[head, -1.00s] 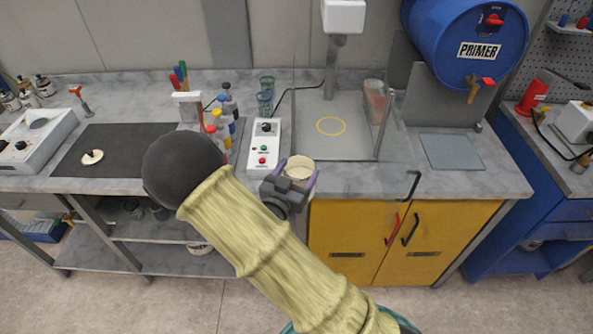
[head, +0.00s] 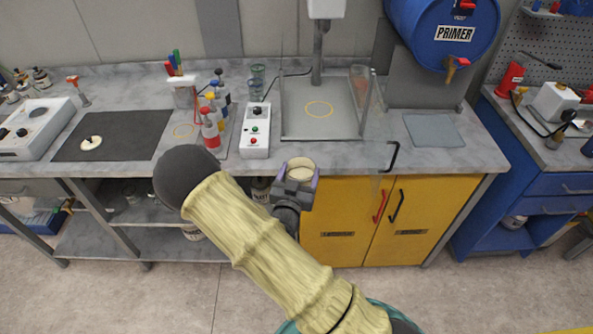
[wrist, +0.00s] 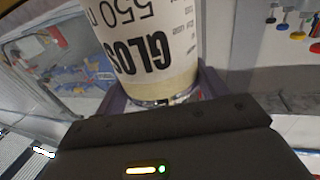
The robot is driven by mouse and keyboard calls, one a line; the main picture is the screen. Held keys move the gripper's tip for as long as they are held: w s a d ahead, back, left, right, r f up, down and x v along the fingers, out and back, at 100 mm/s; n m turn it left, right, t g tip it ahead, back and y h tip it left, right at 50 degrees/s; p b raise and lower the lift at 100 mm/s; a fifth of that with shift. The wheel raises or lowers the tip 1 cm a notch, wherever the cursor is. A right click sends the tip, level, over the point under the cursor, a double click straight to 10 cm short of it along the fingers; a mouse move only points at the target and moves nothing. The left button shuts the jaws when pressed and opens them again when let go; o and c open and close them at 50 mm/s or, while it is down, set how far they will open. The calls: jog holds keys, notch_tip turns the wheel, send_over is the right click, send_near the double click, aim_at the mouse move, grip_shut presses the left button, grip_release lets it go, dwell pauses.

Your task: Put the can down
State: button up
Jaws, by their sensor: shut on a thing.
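The can (head: 300,166) is pale cream on top and sits between the purple fingers of my gripper (head: 300,180). In the wrist view the can (wrist: 150,40) is white with black lettering reading "GLOS" and "550", and a tan band near the gripper. My gripper is shut on it. In the head view the can appears in front of the bench's front edge, above the yellow cabinet doors; its underside is hidden.
A control box (head: 255,131) with coloured buttons and several coloured bottles (head: 212,128) stand left of the plate. A clear screen (head: 362,90) stands at the plate's right. A blue-grey mat (head: 433,130) lies bare on the right. The blue PRIMER drum (head: 440,30) overhangs the back right.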

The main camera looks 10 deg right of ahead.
jog(key=d+f+n+y, duration=0.2)
jog(key=f+y, duration=0.1)
jog(key=f, duration=0.3)
jog(key=s+d+f+n+t+y, duration=0.1)
jog(key=d+f+n+y, duration=0.1)
jog(key=f+y, duration=0.2)
notch_tip(320, 180, down, 3)
jog(key=shift+d+r+n, duration=0.15)
jog(key=shift+d+n, duration=0.15)
jog(key=shift+a, duration=0.15)
